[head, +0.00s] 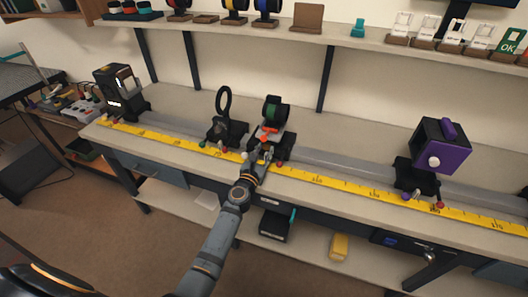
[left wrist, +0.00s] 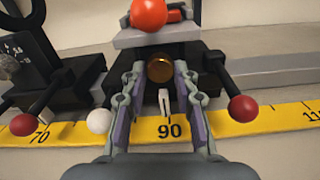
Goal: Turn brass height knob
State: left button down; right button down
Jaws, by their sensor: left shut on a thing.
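The brass height knob (left wrist: 159,68) is a round, dark gold disc on the front of a black carriage in the left wrist view. My left gripper (left wrist: 160,72) is closed around it, with one finger on each side. In the head view my left gripper (head: 258,158) is at the front of the carriage (head: 284,147), which carries a dark holder with a green part (head: 273,111); the fingers and arm hide the knob there. An orange-red ball (left wrist: 149,13) sits above the knob. My right gripper is not in view.
A yellow ruler (head: 330,183) runs along the bench front; its 90 mark is below the knob. A black ring holder (head: 223,104) stands close left, a purple box (head: 443,146) far right. Red-tipped levers (left wrist: 242,108) and a white ball (left wrist: 99,121) flank the fingers.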

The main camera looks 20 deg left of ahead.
pick_arm(q)
jog(key=m, duration=0.3)
jog(key=shift+m, duration=1.7)
jog(key=c, duration=1)
grip_release()
jog(key=s, duration=1.2)
jog(key=shift+a, duration=0.25)
